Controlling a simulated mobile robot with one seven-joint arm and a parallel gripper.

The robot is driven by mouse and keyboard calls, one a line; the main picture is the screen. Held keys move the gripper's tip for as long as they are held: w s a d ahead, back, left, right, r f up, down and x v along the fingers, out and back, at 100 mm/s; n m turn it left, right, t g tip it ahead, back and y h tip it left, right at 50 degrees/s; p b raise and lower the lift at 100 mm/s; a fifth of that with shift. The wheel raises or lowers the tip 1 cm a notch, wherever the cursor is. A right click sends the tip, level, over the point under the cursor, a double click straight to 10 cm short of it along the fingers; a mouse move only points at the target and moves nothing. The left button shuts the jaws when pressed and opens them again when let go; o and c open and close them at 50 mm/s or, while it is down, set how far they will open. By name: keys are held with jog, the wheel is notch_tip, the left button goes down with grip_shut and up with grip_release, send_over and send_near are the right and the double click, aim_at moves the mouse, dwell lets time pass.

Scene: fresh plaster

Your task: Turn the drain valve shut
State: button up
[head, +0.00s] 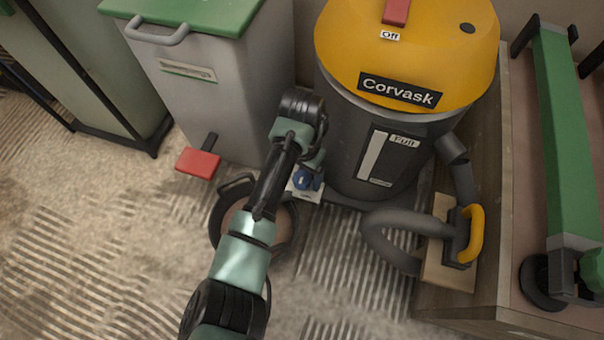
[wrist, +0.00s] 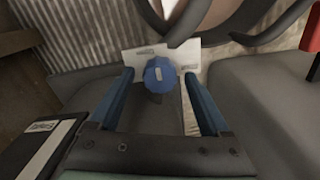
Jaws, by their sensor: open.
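The drain valve's round blue knob (wrist: 159,75), with a pale mark on its face, sits in front of a white plate (wrist: 136,58) in the wrist view. My gripper (wrist: 159,82) is open, with one blue finger on each side of the knob and visible gaps between. In the head view the blue knob (head: 302,180) shows low beside the grey vacuum drum (head: 350,150), partly hidden by my arm and gripper. The white plate's edge (head: 304,195) shows below it. The drum has a yellow lid (head: 420,45) labelled Corvask.
A grey bin (head: 220,95) with a green lid and red pedal (head: 198,163) stands left of the drum. A dark hose (head: 390,240) loops out at right by a wooden box (head: 480,200). A round dark-rimmed pan (head: 228,215) lies under my arm. Textured floor is clear at lower left.

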grip_shut()
jog(key=shift+r, duration=0.1)
dwell(0.3)
